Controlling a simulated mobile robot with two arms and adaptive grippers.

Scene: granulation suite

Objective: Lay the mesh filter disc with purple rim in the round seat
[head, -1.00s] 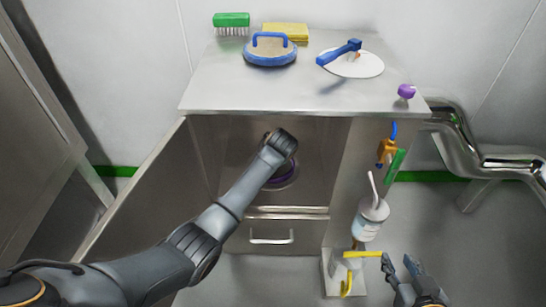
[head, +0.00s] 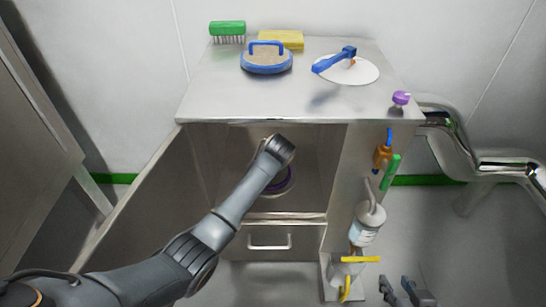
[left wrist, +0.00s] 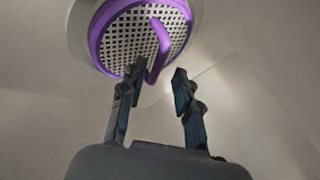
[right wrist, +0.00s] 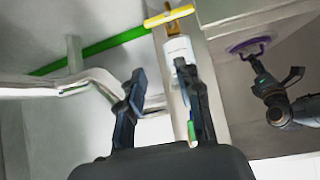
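The mesh filter disc (left wrist: 130,40) with a purple rim and a purple loop handle lies within a round grey ring (left wrist: 78,25) in the left wrist view. It looks set in the ring, but full seating cannot be told. In the head view its purple rim (head: 284,187) shows in the cabinet opening, partly hidden by my left arm. My left gripper (left wrist: 158,78) is open, its fingertips close to the handle and apart from each other; nothing is clasped. My right gripper (right wrist: 162,82) is open and empty, low at the right in the head view (head: 400,284).
The steel cabinet top (head: 225,95) carries a green brush (head: 228,28), yellow sponge (head: 281,39), blue-handled round pad (head: 266,60), white disc with blue handle (head: 350,70) and purple knob (head: 401,97). A white bottle (head: 366,225) hangs on the right side. Pipes (head: 480,160) run at right.

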